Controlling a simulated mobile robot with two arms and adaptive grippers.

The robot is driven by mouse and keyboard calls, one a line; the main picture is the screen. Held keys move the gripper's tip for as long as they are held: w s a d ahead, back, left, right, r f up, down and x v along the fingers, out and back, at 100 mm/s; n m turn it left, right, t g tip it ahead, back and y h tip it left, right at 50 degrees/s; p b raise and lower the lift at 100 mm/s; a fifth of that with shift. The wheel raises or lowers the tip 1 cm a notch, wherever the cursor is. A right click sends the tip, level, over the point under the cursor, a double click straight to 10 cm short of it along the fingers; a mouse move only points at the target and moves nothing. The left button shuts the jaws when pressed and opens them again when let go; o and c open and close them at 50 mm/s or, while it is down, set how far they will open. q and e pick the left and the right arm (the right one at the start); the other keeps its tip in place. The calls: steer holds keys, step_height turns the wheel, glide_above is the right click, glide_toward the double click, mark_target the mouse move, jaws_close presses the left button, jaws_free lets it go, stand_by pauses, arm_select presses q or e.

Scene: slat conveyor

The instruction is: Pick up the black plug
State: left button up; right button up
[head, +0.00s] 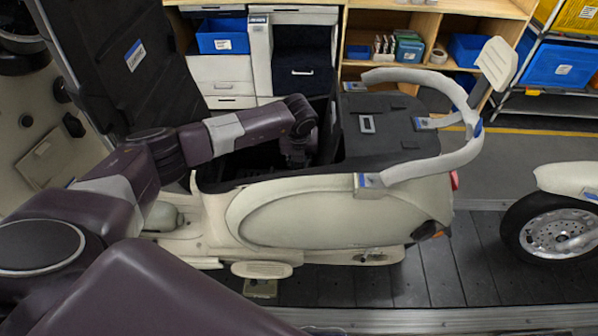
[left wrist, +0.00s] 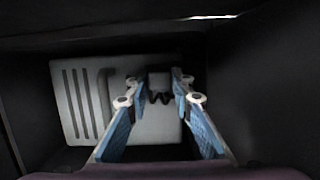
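The black plug (left wrist: 160,87) shows in the left wrist view as a small dark piece with two short dark prongs or leads, against a pale grey ribbed box (left wrist: 83,105). My left gripper (left wrist: 160,84) has its blue-padded fingers spread, one on each side of the plug. I cannot tell whether the pads touch it; they look apart. In the head view my left gripper (head: 297,158) reaches down into the open dark compartment of a cream scooter (head: 310,215), and the plug is hidden there. My right gripper is not in view.
Dark compartment walls (left wrist: 255,75) stand close around the left gripper. The scooter's black rear cover (head: 385,125) and pale grab rail (head: 440,160) lie to its right. The raised black seat (head: 115,60) stands left. Shelves with blue bins (head: 222,37) are behind.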

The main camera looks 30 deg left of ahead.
arm_select(q)
jaws_close()
steer(key=shift+w+r, duration=0.1)
steer(key=shift+r, duration=0.4)
step_height(320, 180, up, 21)
steer(key=b, duration=0.5)
steer(key=shift+r, duration=0.15)
steer(key=shift+r+p, duration=1.4)
steer(key=shift+r, duration=1.25)
steer(key=shift+r+p, duration=1.4)
steer(key=shift+r, duration=0.8)
